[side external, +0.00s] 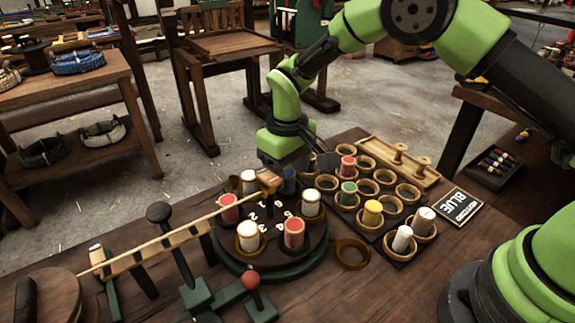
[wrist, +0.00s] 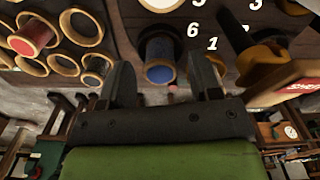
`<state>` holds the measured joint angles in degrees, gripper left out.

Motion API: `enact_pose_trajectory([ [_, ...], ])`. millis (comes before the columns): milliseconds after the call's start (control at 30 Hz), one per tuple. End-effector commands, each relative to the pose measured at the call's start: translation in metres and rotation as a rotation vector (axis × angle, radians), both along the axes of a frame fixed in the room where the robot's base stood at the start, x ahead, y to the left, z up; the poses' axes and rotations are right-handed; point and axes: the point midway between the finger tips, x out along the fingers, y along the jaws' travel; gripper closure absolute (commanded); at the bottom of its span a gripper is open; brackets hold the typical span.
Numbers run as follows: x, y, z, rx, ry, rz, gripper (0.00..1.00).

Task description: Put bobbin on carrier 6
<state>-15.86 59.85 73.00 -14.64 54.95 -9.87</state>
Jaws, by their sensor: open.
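A blue bobbin (side external: 288,181) stands upright at the back right of the round dark carrier plate (side external: 262,257), which bears painted numbers. In the wrist view the blue bobbin (wrist: 160,70) is close to the painted 6 (wrist: 193,30). My gripper (wrist: 163,82) is open, with one finger on each side of the blue bobbin; I cannot tell whether either finger touches it. In the side external view my gripper is low over the plate's back edge, and its fingers are mostly hidden. White and red bobbins stand on the other carriers.
A rack of ring holders (side external: 383,178) to the right holds several bobbins, with other rings empty. A card reading BLUE (side external: 458,207) lies beside it. A long wooden rod (side external: 170,240) reaches over the plate near my gripper. A red-knobbed lever (side external: 251,281) stands in front.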

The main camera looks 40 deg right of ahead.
Motion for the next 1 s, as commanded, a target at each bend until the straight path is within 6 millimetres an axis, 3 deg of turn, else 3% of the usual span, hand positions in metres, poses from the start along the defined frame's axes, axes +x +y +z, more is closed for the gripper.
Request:
enact_pose_trajectory([
  [167, 0.001, 0.000, 0.014, 0.002, -0.004, -0.001, 0.42],
  [600, 0.001, 0.000, 0.104, 0.001, -0.005, 0.000, 0.42],
  [800, 0.000, 0.000, 0.121, -0.001, -0.002, 0.001, 0.42],
  [1000, -0.001, -0.001, 0.125, 0.001, -0.002, -0.002, 0.42],
])
